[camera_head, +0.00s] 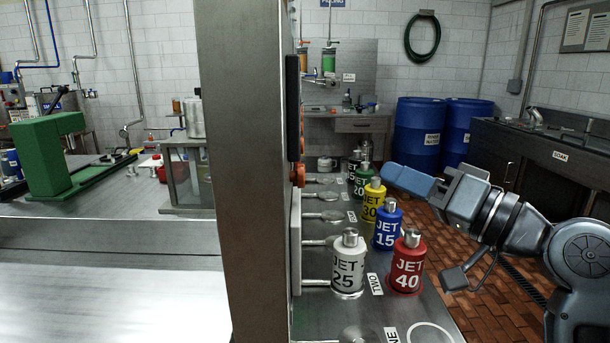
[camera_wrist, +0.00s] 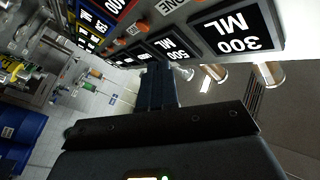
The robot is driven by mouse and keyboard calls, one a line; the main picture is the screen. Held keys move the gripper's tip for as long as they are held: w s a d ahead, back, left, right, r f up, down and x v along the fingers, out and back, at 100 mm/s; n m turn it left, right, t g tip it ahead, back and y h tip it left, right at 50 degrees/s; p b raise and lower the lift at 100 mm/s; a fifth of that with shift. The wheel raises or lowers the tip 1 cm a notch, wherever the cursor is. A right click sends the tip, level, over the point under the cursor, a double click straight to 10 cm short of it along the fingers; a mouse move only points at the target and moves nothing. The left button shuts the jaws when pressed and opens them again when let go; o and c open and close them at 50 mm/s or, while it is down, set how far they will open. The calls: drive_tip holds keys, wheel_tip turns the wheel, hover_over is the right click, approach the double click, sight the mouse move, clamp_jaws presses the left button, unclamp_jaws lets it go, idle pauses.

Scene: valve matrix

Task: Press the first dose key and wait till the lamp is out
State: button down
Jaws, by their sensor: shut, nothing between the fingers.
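My gripper (camera_head: 388,174) is shut and empty in the head view, raised over the coloured jars and pointing left towards a steel cabinet (camera_head: 245,180). The cabinet's working face is seen edge-on, with red knobs (camera_head: 299,175) sticking out. In the wrist view my gripper (camera_wrist: 156,70) points at a panel with black plates, seen upside down. One plate reads 300 ML (camera_wrist: 240,32); another reads 500 (camera_wrist: 181,50). Orange-red round buttons (camera_wrist: 138,28) sit beside the plates. The fingertips appear apart from the panel. I cannot tell which button is the first dose key, nor make out a lamp.
Jars stand below on the steel counter, among them a white JET 25 (camera_head: 348,265), a red JET 40 (camera_head: 408,264) and a blue JET 15 (camera_head: 388,228). Metal spouts (camera_head: 320,215) reach out from the cabinet. Blue drums (camera_head: 417,132) and a dark sink bench (camera_head: 540,150) stand behind.

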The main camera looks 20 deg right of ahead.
drive_tip(key=w+a+p, duration=0.1)
drive_tip(key=w+a, duration=0.1)
drive_tip(key=a, duration=0.6)
drive_tip(key=shift+w+a+p, duration=0.15)
drive_tip(key=shift+w+p, duration=0.2)
drive_tip(key=shift+a, duration=0.1)
idle(1.7)
drive_tip(key=shift+w+a, duration=0.1)
drive_tip(key=shift+a, duration=0.25)
drive_tip(key=shift+w+a+p, duration=0.15)
drive_tip(key=shift+a+p, duration=0.15)
drive_tip(key=shift+a, duration=0.2)
idle(0.8)
drive_tip(key=shift+d, duration=0.1)
drive_tip(key=shift+s+d, duration=0.25)
drive_tip(key=shift+d, duration=0.55)
drive_tip(key=shift+d+b, duration=0.1)
drive_tip(key=shift+b, duration=0.2)
drive_tip(key=shift+s+d+b, duration=0.15)
drive_tip(key=shift+s+d, duration=0.1)
drive_tip(key=shift+d, duration=0.5)
drive_tip(key=shift+s+d+b, duration=0.2)
drive_tip(key=shift+s+d, duration=0.1)
drive_tip(key=shift+d, duration=0.5)
drive_tip(key=shift+s+d+b, duration=0.15)
drive_tip(key=shift+s+d, duration=0.1)
drive_tip(key=shift+d, duration=0.5)
